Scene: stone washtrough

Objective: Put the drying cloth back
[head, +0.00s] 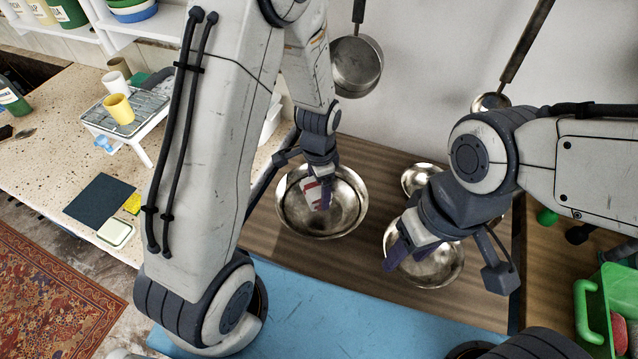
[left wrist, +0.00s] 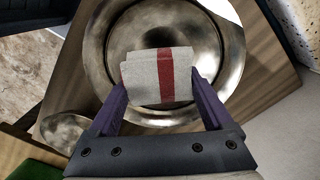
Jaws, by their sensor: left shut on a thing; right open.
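The drying cloth is a folded pale grey cloth with a red stripe (left wrist: 145,80), held between the purple fingers of my left gripper (left wrist: 160,92). In the head view my left gripper (head: 319,195) and the cloth (head: 311,191) are over the large steel bowl (head: 290,216), which also shows behind the cloth in the left wrist view (left wrist: 100,45). I cannot tell whether the cloth touches the bowl. My right gripper (head: 398,258) is open, over the left edge of another steel bowl (head: 440,270). Its fingers are partly hidden.
A smaller steel bowl (head: 418,178) stands behind. A pan (head: 356,68) hangs on the wall. On the left counter are a rack with a yellow cup (head: 118,109), a dark mat (head: 100,200) and a small white dish (head: 115,233). A green crate (head: 590,310) is at right.

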